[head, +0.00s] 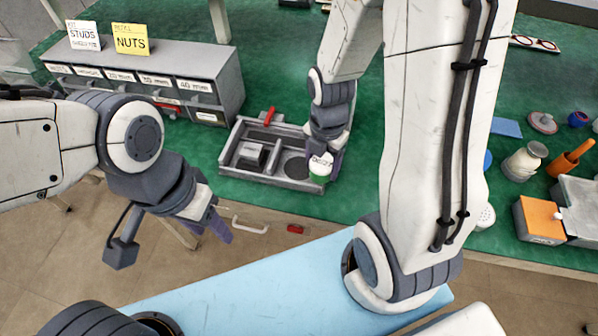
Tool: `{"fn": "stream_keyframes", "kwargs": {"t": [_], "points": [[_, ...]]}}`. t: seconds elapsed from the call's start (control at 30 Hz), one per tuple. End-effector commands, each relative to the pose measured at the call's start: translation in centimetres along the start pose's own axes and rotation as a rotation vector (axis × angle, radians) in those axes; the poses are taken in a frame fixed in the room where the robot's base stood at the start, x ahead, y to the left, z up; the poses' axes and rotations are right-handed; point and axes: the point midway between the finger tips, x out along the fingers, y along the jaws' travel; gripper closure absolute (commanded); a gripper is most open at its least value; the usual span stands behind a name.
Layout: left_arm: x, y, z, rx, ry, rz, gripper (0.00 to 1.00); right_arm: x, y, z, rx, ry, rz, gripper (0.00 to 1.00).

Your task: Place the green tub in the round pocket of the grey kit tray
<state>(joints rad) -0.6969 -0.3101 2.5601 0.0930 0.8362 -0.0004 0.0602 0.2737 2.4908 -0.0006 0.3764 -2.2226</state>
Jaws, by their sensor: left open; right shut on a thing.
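The green tub (318,179) shows as a small green rim, mostly hidden by my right gripper. My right gripper (322,168) points down and is shut on the tub at the right end of the grey kit tray (265,180). The tray lies on the green bench top. Its dark round pocket (293,167) is just left of the tub. I cannot tell how high the tub is above the tray. My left gripper (219,225) is open and empty, in front of the bench edge.
A grey drawer cabinet (190,75) stands behind left. At the right are an orange box (541,220), a cream jar (524,162) and a blue card (506,127).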

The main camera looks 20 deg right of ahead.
Motion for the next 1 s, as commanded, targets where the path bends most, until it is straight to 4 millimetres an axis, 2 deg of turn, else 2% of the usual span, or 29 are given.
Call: {"fn": "stream_keyframes", "kwargs": {"t": [0.13,0.23,0.7,0.83,1.0], "points": [[0.6,0.0,0.0,0.0,0.0,0.0,0.5,0.2,-0.4,-0.2,-0.129,0.001,-0.001,0.92],[0.5,0.0,0.0,0.0,0.0,0.0,0.5,0.6,0.2,0.1,-0.16,0.001,-0.002,0.92],[-0.8,0.1,-0.1,0.0,0.0,0.0,0.5,6.2,8.8,4.2,-0.162,0.002,-0.002,0.92],[-0.9,0.1,-0.1,0.0,0.0,0.0,0.5,6.9,9.8,4.8,-0.161,0.001,-0.001,0.92],[-1.2,0.1,-0.1,0.0,0.0,0.0,0.5,8.6,9.9,4.8,-0.16,0.004,-0.004,0.92]]}}
